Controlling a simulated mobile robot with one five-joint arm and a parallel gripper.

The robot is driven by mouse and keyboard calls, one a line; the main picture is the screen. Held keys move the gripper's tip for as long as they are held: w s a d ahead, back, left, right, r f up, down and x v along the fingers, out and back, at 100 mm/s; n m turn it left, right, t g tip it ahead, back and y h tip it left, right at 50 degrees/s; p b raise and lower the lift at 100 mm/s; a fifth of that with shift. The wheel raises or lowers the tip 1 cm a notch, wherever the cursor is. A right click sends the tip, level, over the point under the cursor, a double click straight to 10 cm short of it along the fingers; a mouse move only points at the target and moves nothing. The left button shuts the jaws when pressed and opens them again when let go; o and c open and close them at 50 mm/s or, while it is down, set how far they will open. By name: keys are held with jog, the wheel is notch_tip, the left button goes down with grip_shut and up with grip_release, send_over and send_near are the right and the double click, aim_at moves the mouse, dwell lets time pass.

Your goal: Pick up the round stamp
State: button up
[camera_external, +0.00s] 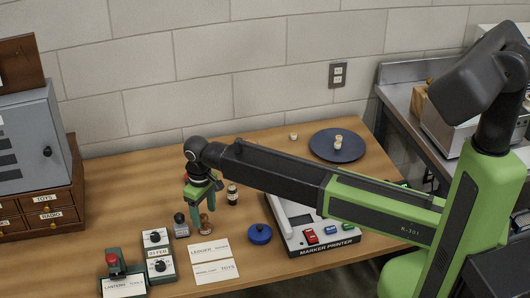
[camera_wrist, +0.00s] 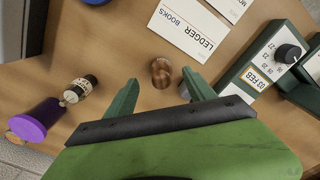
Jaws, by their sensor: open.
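The round stamp (camera_external: 206,225) looks like a small brown wooden piece standing on the table below my gripper. In the wrist view the round stamp (camera_wrist: 161,73) shows from above as a glossy brown round top. My gripper (camera_external: 203,199) points down over it, with its fingers apart and nothing held. In the wrist view my gripper (camera_wrist: 160,84) has one green finger on each side of the stamp, with clear space on both sides. Whether the fingertips are level with the stamp's top, I cannot tell. The stamp's lower part is hidden in the wrist view.
A dark knobbed block (camera_external: 181,228) stands close left of the stamp. A dated device (camera_external: 157,242), a ledger card (camera_external: 208,249), a blue round tin (camera_external: 260,234) and a dark bottle (camera_external: 232,194) surround it. A purple object (camera_wrist: 38,122) lies left in the wrist view.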

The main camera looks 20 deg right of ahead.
aim_at(204, 213)
notch_tip(204, 213, down, 5)
jog(key=b, duration=0.5)
jog(key=shift+a+f, duration=0.1)
jog(key=shift+f, duration=0.1)
jog(key=shift+r, duration=0.2)
grip_shut()
jog(key=shift+r+p, duration=0.5)
notch_tip(204, 213, up, 4)
jog(key=p, duration=0.3)
jog(key=shift+f+p, duration=0.1)
jog(key=shift+p, duration=0.3)
jog(key=w+d+r+p, duration=0.3)
jog(key=d+r+p, duration=0.3)
jog(key=d, duration=0.5)
jog(key=shift+d, duration=0.15)
